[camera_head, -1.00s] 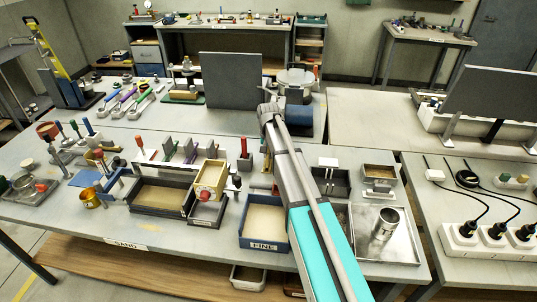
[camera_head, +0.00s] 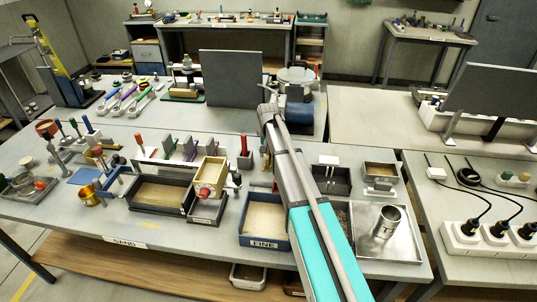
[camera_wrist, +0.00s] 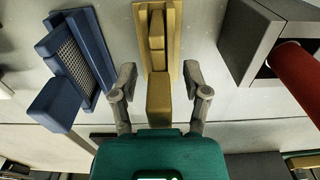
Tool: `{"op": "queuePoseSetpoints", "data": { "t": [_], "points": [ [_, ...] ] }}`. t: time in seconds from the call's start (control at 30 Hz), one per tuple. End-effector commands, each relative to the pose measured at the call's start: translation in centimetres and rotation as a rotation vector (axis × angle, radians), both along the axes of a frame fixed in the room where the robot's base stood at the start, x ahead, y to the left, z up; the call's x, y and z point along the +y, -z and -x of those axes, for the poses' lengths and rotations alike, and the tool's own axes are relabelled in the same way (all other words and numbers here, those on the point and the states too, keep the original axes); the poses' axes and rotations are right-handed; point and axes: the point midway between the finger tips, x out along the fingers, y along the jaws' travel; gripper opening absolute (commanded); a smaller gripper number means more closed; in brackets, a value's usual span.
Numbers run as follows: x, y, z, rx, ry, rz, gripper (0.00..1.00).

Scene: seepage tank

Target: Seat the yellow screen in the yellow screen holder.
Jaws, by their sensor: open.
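In the wrist view a yellow block (camera_wrist: 159,98) stands between the two fingers of my open gripper (camera_wrist: 158,78), with a gap on both sides. It looks like the end of the yellow screen, seen from above. Beyond it lies a longer yellow plate (camera_wrist: 140,28) with a narrow yellow ridge along its middle, probably the yellow screen holder. How deep the screen sits, and whether the two parts are joined, I cannot tell. In the head view my arm hides the gripper and most of this spot.
In the wrist view a blue frame with mesh (camera_wrist: 72,55) stands close on the left. A grey box (camera_wrist: 252,38) and a red cylinder (camera_wrist: 300,75) are close on the right. In the head view a blue FINE bin (camera_head: 264,243) and a metal tray (camera_head: 405,250) flank my arm.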

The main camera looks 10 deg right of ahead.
Motion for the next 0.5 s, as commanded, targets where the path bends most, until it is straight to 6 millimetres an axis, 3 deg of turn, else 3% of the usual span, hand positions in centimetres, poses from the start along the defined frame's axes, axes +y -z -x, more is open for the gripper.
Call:
{"op": "queuePoseSetpoints", "data": {
  "t": [0.5],
  "points": [
    [0.00,-0.79,0.00,0.000,0.000,0.000,0.60]
  ]
}}
